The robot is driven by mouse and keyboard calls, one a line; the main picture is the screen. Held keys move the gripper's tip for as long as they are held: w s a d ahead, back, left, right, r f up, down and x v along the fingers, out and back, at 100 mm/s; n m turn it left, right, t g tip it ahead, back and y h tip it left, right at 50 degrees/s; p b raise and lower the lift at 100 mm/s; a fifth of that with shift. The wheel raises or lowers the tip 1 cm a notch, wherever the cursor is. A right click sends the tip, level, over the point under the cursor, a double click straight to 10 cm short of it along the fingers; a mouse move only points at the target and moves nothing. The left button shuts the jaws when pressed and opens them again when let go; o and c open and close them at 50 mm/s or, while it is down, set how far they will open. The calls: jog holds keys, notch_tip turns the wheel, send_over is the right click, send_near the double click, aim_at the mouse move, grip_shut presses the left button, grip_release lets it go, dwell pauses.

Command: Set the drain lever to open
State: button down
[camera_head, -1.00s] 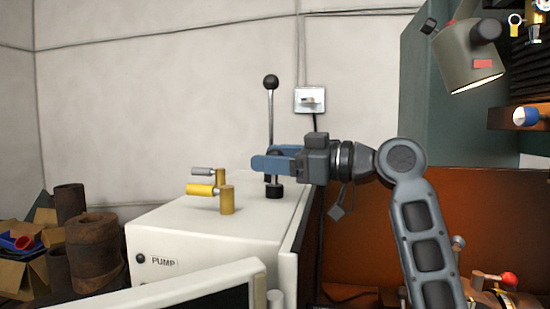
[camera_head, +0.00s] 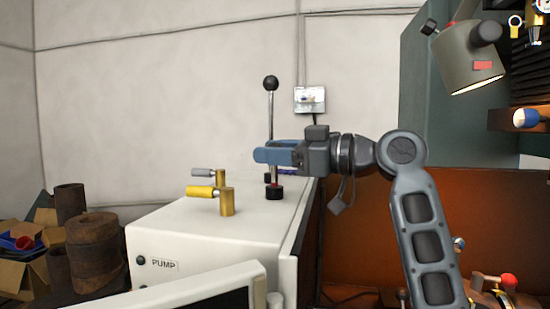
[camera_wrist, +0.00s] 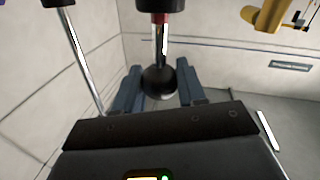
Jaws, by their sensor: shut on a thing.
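A short black-knobbed lever (camera_head: 274,193) stands on a black base with a red ring on top of the white PUMP cabinet (camera_head: 190,234). My gripper (camera_head: 264,152) reaches in from the right, its blue fingers at the upper part of this lever. In the wrist view the lever's black knob (camera_wrist: 158,83) sits between the two blue fingers, which are shut on it. The fingers hide the knob in the head view. No label shows which lever is the drain lever.
A tall thin lever (camera_head: 270,84) with a black ball stands just behind, close to my fingers. Two brass valves with a grey handle (camera_head: 203,172) and a yellow handle (camera_head: 201,191) stand to the left. A switch box (camera_head: 310,98) is on the wall; a lamp (camera_head: 466,62) hangs right.

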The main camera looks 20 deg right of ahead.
notch_tip(320, 180, up, 4)
jog(key=shift+r+p, duration=0.2)
jog(key=shift+p, duration=0.2)
jog(key=c, duration=0.7)
grip_release()
jog(key=shift+f, duration=0.1)
jog(key=shift+s+f, duration=0.1)
jog(key=shift+s+d, duration=0.2)
jog(key=shift+d, duration=0.1)
jog(key=b+v, duration=0.2)
jog(key=v, duration=0.5)
jog(key=shift+s, duration=0.15)
